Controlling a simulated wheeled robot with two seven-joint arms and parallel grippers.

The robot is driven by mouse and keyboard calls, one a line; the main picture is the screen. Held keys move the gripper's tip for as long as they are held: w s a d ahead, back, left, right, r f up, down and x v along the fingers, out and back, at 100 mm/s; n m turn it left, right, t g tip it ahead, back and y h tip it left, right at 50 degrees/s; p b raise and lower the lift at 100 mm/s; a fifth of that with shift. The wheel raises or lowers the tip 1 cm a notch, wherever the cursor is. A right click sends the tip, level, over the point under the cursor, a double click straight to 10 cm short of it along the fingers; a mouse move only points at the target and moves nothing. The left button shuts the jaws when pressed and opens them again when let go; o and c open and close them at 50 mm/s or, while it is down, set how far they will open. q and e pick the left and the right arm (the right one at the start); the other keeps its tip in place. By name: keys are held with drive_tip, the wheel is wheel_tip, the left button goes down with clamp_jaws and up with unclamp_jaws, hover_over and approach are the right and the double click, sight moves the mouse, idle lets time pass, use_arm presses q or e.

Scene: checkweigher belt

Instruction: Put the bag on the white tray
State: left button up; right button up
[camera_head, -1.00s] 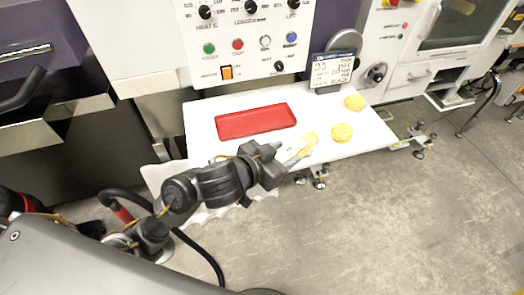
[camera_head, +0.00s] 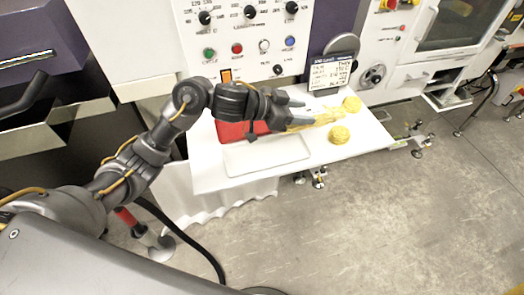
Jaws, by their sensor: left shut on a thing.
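The white tray (camera_head: 266,157) is a shallow, bare rectangle on the white table, in front of the red tray. My left gripper (camera_head: 302,114) is shut on a yellow bag (camera_head: 318,120), right of and behind the white tray. The fingers hide part of the bag, and I cannot tell how far it is above the table. My right gripper is not in view.
The red tray (camera_head: 228,132) is partly hidden behind my left gripper. Two more yellow bags (camera_head: 339,135) (camera_head: 352,104) lie to the right. A small display (camera_head: 331,72) and a control panel stand behind the table (camera_head: 370,130).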

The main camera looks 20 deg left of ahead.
use_arm(q)
drive_tip(key=shift+s+a+f+p, duration=0.45)
drive_tip(key=shift+s+a+f, duration=0.3)
drive_tip(key=shift+a+f, duration=1.05)
drive_tip(key=shift+s+a+f+p, duration=0.6)
drive_tip(key=shift+a+f, duration=0.6)
drive_tip(key=shift+a, duration=1.05)
drive_tip(key=shift+s+a+f+p, duration=0.35)
drive_tip(key=shift+s+a+f, duration=0.5)
drive_tip(key=shift+a+f, duration=0.95)
drive_tip(key=shift+s+a+f+p, duration=0.1)
drive_tip(key=shift+a+f+p, duration=0.2)
drive_tip(key=shift+f, duration=0.3)
drive_tip(key=shift+s+a+f+p, duration=0.1)
drive_tip(key=shift+a+f+p, duration=0.1)
drive_tip(key=shift+f+p, duration=0.3)
drive_tip(key=shift+w+f, duration=0.1)
drive_tip(key=shift+f, duration=0.35)
drive_tip(key=shift+f, duration=0.1)
drive_tip(key=o, duration=1.2)
drive_tip(key=shift+c, duration=0.2)
